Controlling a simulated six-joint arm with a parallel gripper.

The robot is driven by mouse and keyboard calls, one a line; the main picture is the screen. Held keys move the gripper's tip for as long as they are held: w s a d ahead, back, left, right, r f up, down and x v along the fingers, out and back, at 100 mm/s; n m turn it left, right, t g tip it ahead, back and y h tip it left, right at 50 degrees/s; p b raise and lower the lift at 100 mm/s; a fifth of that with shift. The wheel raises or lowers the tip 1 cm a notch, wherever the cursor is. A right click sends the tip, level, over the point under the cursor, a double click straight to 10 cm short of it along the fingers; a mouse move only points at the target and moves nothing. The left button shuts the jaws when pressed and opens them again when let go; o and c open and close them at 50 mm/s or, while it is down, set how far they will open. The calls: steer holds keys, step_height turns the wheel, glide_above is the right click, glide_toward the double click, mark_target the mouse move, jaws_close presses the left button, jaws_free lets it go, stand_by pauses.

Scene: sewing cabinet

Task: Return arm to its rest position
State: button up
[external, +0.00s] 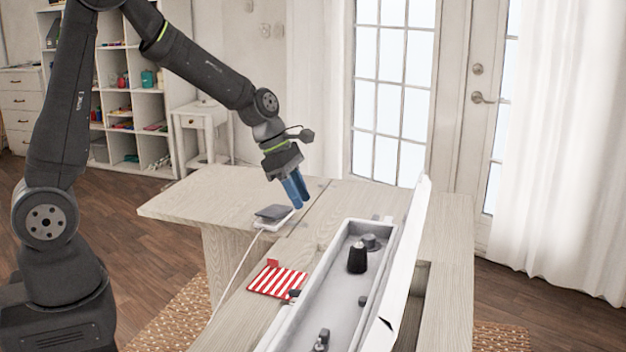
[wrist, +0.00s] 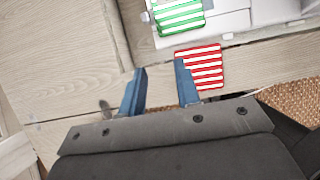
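My gripper (external: 297,190) has blue fingers and hangs in the air over the wooden table, near the grey pedal-like device. In the wrist view my gripper (wrist: 160,88) has its two fingers apart, with only bare tabletop showing between them. It is open and empty. My arm reaches out from the left, bent downward at the wrist. A red-and-white striped piece (external: 278,281) lies flat on the table, apart from my gripper; it also shows in the wrist view (wrist: 207,68), just beyond the right finger.
A long white case (external: 335,260) holds a dark spool-like part (external: 357,258); a white panel (external: 410,265) stands beside it. A green-and-white striped piece (wrist: 180,16) shows in the wrist view. The grey device (external: 273,212) has a cable. Shelves (external: 135,100) stand behind.

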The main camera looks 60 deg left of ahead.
steer(key=shift+s+a+r, duration=0.15)
steer(key=shift+r, duration=0.2)
steer(key=shift+f, duration=0.1)
steer(key=x, duration=1.7)
steer(key=shift+f, duration=0.1)
steer(key=v, duration=1.7)
steer(key=x, duration=1.6)
steer(key=shift+f, duration=0.5)
steer(key=shift+s+a+r, duration=0.1)
steer(key=shift+s+a, duration=0.95)
steer(key=shift+a, duration=0.05)
